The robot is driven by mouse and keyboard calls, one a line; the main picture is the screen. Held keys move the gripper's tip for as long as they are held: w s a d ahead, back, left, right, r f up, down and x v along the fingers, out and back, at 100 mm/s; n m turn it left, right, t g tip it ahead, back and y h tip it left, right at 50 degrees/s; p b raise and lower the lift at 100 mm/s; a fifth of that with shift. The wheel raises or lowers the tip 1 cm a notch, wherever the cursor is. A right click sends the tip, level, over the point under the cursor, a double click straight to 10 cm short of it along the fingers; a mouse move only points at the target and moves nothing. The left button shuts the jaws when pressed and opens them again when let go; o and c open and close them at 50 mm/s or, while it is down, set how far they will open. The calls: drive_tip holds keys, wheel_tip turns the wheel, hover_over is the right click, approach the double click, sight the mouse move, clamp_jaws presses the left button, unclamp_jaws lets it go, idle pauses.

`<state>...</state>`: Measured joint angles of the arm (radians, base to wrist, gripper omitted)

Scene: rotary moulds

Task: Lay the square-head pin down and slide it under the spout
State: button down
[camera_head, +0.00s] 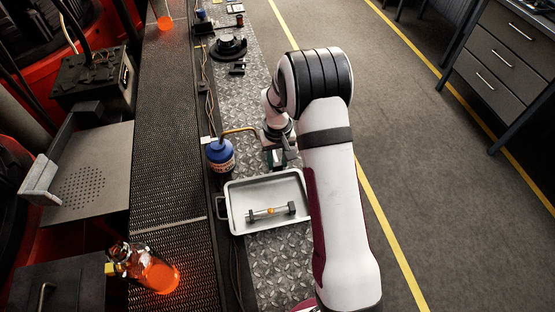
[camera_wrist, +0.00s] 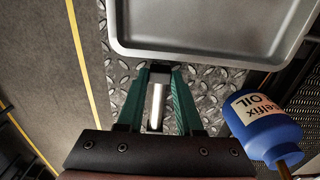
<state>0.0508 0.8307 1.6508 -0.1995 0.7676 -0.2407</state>
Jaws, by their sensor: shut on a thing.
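My gripper (camera_head: 276,158) is low over the metal walkway, just beyond the tray and right of the blue oil can (camera_head: 219,154). In the wrist view its two green fingers (camera_wrist: 160,90) are closed on the square-head pin (camera_wrist: 156,105). The pin has a bright silver shank and a dark squarish head near the fingertips. Its exact tilt, and whether it touches the walkway, I cannot tell. The oil can's brass spout (camera_head: 240,130) reaches from its top toward the gripper. The can also shows in the wrist view (camera_wrist: 262,125), with the label "OIL".
A grey tray (camera_head: 235,213) stands nearer than the gripper, holding a dumbbell-shaped part (camera_head: 271,212) with a yellow-orange middle. A dark round part (camera_head: 229,47) lies farther along the tread plate. A glowing orange bottle (camera_head: 158,277) is at lower left.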

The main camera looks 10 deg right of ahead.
idle(0.3)
drive_tip(key=shift+s+a, duration=0.2)
drive_tip(key=shift+a, duration=1.85)
drive_tip(key=c, duration=0.5)
unclamp_jaws()
wheel_tip(320, 180, up, 16)
